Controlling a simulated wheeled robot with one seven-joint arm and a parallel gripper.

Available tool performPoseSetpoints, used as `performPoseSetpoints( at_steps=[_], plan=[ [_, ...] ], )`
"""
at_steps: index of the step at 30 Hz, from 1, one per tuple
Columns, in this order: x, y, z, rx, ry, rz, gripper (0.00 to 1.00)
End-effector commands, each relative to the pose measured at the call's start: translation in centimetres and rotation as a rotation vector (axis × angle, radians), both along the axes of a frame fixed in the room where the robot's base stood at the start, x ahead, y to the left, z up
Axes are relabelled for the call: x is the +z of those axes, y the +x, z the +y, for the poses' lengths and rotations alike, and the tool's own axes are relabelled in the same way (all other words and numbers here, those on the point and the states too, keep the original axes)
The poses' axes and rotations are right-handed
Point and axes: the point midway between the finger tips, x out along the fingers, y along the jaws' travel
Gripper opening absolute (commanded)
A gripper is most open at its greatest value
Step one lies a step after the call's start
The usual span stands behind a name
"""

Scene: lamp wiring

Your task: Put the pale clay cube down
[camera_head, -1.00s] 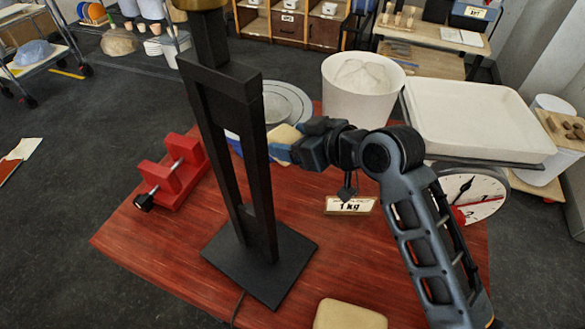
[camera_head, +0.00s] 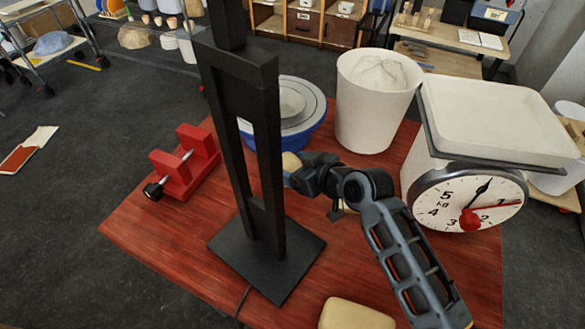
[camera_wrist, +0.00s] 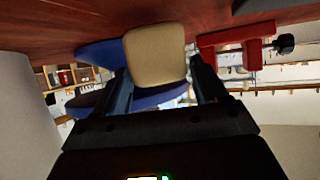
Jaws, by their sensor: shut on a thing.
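The pale clay cube (camera_head: 291,162) shows in the head view just right of the black upright frame, in front of the blue bowl, partly hidden by my gripper (camera_head: 300,174). In the wrist view the cube (camera_wrist: 156,55) sits between the two fingers of my gripper (camera_wrist: 162,82), which is shut on it. The cube is near the red table (camera_head: 160,235); whether it touches the top I cannot tell.
A black stand (camera_head: 268,255) rises left of my gripper. A red clamp (camera_head: 187,165) is at left, a blue bowl (camera_head: 300,138) and white bucket (camera_head: 375,110) behind, a dial scale (camera_head: 470,200) at right. A pale block (camera_head: 355,315) lies at the front edge.

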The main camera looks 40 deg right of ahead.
Motion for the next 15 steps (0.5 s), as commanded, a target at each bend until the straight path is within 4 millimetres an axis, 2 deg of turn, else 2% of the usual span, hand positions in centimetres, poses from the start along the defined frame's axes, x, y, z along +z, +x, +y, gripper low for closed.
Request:
performPoseSetpoints(
  at_steps=[1,3,15],
  plan=[
    [0.2,1.0,-0.1,0.000,-0.002,-0.005,0.20],
    [-1.2,0.7,-0.1,-0.002,-0.001,-0.001,0.20],
    [-1.4,0.6,0.0,0.000,-0.001,-0.002,0.20]
  ],
)
